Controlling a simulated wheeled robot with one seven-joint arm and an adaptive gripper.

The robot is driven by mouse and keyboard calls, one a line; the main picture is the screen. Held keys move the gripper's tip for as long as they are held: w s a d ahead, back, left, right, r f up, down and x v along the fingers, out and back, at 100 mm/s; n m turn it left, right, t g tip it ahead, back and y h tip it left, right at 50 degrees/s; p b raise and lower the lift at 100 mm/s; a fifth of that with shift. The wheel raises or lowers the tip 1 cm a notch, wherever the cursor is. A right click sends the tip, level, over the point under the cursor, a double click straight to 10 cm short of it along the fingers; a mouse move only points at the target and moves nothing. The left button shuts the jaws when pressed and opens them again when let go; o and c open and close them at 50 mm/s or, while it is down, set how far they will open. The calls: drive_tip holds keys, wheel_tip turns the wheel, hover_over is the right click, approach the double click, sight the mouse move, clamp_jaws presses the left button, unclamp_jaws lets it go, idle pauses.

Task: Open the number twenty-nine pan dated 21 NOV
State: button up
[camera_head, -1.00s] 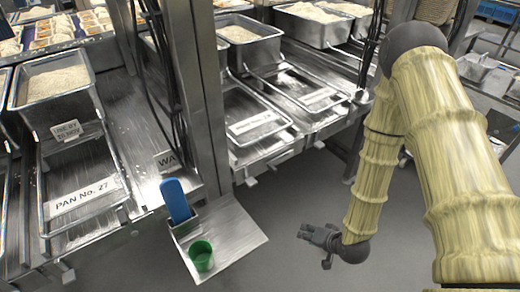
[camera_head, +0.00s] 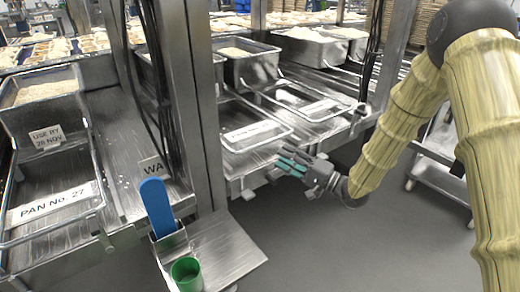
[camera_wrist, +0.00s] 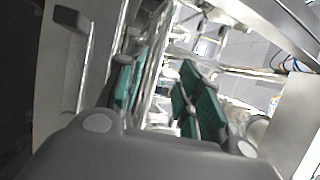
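My gripper (camera_head: 282,160) has teal finger pads and is just in front of the near edge of a middle pan's clear lid (camera_head: 247,133). In the wrist view my gripper (camera_wrist: 158,95) has its two pads apart, with metal bars in the gap behind them; I cannot tell if they touch. The middle lid carries a white label (camera_head: 251,131) too small to read. Another lid (camera_head: 305,98) to its right also has an unreadable label. I cannot read number 29 or 21 NOV anywhere.
A blue scoop (camera_head: 158,206) stands in a holder beside a green cup (camera_head: 187,273) on a metal shelf (camera_head: 228,250). A steel post (camera_head: 203,110) rises left of the middle pan. Rice bins (camera_head: 247,62) stand behind the lids. The floor in front is clear.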

sight(260, 145)
drive_tip(key=b+x, duration=0.1)
drive_tip(key=x, duration=0.8)
drive_tip(key=shift+w+a, duration=0.2)
drive_tip(key=shift+a, duration=0.15)
clamp_jaws()
